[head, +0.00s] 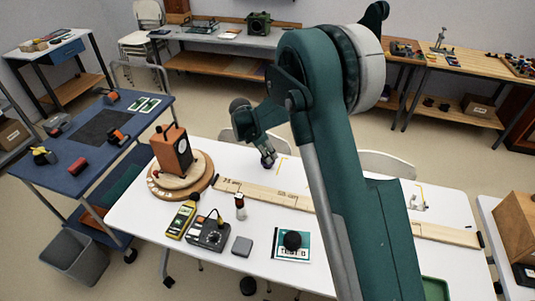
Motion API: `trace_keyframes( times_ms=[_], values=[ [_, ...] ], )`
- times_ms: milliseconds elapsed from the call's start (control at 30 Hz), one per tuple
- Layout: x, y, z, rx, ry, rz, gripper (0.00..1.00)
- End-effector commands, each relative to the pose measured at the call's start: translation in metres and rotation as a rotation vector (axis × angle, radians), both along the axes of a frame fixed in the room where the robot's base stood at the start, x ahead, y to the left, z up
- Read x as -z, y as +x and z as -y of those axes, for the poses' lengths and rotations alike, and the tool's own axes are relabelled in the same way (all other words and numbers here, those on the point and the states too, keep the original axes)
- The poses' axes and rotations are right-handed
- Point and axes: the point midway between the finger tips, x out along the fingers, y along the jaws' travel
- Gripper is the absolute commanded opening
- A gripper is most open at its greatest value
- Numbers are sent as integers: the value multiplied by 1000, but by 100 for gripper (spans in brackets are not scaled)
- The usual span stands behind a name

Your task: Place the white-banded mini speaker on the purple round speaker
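My gripper (265,147) points down over the far middle of the white table, at a small dark purple round thing (269,161), which looks like the purple round speaker. The fingers partly cover it, and I cannot tell whether they touch it or are closed. A small upright cylinder with a pale band (240,206), dark at the top with some red, stands nearer the front, left of my arm. It may be the white-banded mini speaker; it is too small to be sure. It stands apart from my gripper.
My arm hides the middle right.

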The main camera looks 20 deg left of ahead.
Motion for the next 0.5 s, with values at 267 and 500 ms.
trace_keyframes(
  times_ms=[267, 500],
  values=[
    [0, 0, 0, 0, 0, 0, 41],
    [-3, 0, 0, 0, 0, 0, 41]
  ],
)
